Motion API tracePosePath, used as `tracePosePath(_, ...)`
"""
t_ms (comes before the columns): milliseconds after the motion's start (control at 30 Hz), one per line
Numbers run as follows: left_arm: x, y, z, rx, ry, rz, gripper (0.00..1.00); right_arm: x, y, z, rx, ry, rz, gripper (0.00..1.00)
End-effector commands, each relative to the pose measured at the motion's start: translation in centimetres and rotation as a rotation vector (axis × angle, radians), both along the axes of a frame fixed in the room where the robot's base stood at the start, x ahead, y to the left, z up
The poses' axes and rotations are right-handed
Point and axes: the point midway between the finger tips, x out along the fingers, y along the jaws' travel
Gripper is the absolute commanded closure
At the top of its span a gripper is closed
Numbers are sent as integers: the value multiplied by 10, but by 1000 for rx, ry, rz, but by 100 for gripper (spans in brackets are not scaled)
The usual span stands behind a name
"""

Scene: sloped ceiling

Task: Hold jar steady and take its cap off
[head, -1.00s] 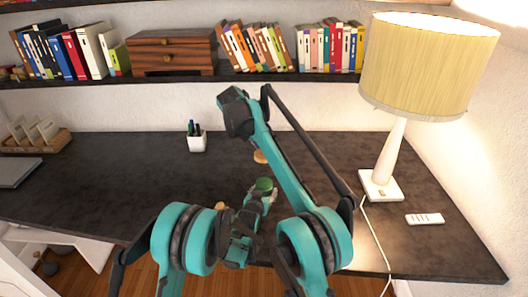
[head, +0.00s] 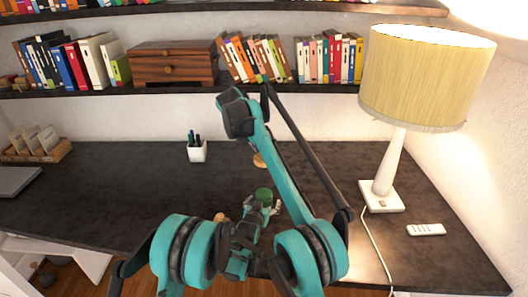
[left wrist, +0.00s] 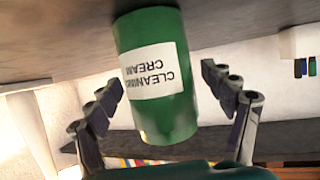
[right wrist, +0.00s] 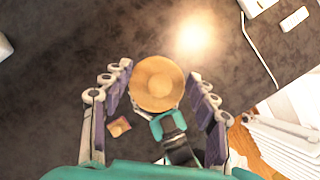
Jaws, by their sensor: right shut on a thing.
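The green jar (head: 264,194), labelled "CLEANING CREAM", stands on the dark desk. In the left wrist view the jar (left wrist: 155,110) appears upside down between the spread fingers of my left gripper (left wrist: 163,78), with gaps on both sides. In the head view my left gripper (head: 262,206) is in front of the jar, open. The round wooden cap (right wrist: 158,83) is between the fingers of my right gripper (right wrist: 161,72), which is shut on it. In the head view the cap (head: 260,160) shows beyond the jar, apart from its green top. My right arm hides the right gripper there.
A small wooden piece (head: 219,217) lies left of the jar. A pen cup (head: 197,152) stands behind. A lamp (head: 382,196) with a cord and a white remote (head: 426,229) are at right. The desk's left middle is clear.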

Motion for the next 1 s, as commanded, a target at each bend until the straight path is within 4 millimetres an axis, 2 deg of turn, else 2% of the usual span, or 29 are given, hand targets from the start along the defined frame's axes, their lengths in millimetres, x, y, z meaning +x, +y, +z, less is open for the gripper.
tracePosePath(267,-7,2,3,0,0,0,18,0,0,0,0,0,0,61)
tracePosePath(367,-21,5,9,0,0,0,18,0,0,0,0,0,0,61)
tracePosePath(700,-85,20,36,1,0,0,18,0,0,0,0,0,0,61)
tracePosePath(833,-101,23,43,1,0,0,18,0,0,0,0,0,0,61)
tracePosePath(1000,-108,25,46,0,0,0,18,0,0,0,0,0,0,61)
